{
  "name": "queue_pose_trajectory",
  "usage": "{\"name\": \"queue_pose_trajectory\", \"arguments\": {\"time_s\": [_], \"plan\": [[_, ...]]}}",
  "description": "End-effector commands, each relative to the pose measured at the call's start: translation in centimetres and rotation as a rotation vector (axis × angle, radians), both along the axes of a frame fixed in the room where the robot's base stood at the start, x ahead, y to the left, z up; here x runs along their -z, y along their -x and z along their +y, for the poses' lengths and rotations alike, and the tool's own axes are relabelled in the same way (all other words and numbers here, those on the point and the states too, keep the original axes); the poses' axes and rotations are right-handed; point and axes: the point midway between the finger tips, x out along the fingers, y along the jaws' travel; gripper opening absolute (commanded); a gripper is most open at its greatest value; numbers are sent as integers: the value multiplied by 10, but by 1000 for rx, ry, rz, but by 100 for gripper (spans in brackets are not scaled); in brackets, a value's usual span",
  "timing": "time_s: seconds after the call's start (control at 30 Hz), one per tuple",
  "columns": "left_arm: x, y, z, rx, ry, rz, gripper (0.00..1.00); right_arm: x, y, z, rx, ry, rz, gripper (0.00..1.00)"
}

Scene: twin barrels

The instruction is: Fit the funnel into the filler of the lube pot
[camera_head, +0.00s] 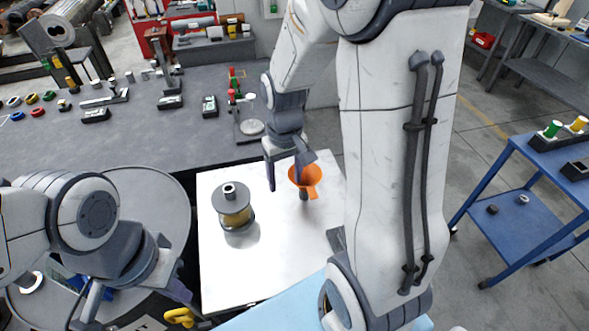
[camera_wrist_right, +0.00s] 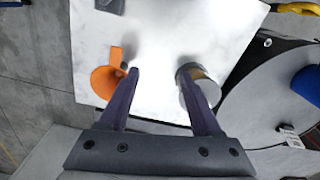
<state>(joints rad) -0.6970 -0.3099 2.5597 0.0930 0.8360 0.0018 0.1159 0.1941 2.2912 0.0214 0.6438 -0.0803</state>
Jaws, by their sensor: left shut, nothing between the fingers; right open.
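The orange funnel (camera_head: 304,174) is at the right of the white tabletop, mouth up, with a tab on its rim and a grey piece below it. In the right wrist view the funnel (camera_wrist_right: 103,84) is beside the left finger's tip. The lube pot (camera_head: 236,211), amber with a grey lid and a small round filler (camera_head: 229,188), stands left of it; the pot also shows in the right wrist view (camera_wrist_right: 205,88) by the other finger. My right gripper (camera_head: 287,180) is open and empty, above and beside the funnel. My left gripper (camera_head: 178,291) is shut and empty at the lower left.
Behind is a grey bench (camera_head: 140,135) with tools; a blue cart (camera_head: 525,200) stands at right.

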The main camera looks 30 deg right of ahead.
Motion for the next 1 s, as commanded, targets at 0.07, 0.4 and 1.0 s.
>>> {"name": "queue_pose_trajectory", "arguments": {"time_s": [0.07,0.4,1.0], "plan": [[-3,0,0,0,0,0,0,11,-6,-37,95,3,10,65],[-8,0,0,-1,0,0,0,47,-7,-86,203,8,21,65],[-29,0,0,-1,0,0,0,111,-3,-85,201,8,22,65]]}}
